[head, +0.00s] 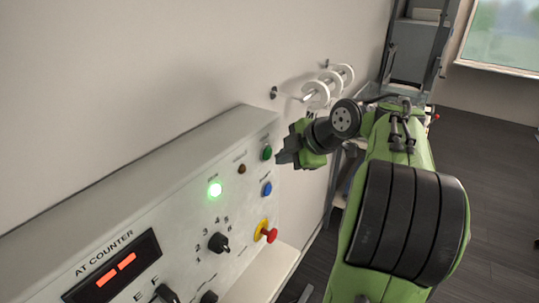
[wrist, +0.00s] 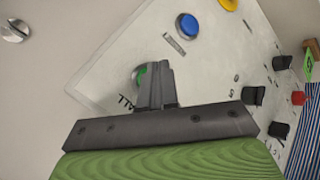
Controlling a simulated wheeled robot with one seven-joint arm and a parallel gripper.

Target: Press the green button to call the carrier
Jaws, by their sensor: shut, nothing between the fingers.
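The green button (head: 267,153) is at the top right of the control panel (head: 150,220) in the head view. In the wrist view the green button (wrist: 141,75) is partly hidden behind my fingertips. My gripper (head: 281,152) is shut and empty, with its tips just right of the button in the head view. In the wrist view my gripper (wrist: 156,66) points at the button and overlaps it. I cannot tell whether the tips touch it.
A blue button (head: 267,188) and a red knob on a yellow base (head: 268,232) sit below the green button. A green lamp (head: 215,189) is lit. Black rotary knobs (head: 218,242) and a red display (head: 115,270) are further left. White rings on a rail (head: 325,88) stand behind.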

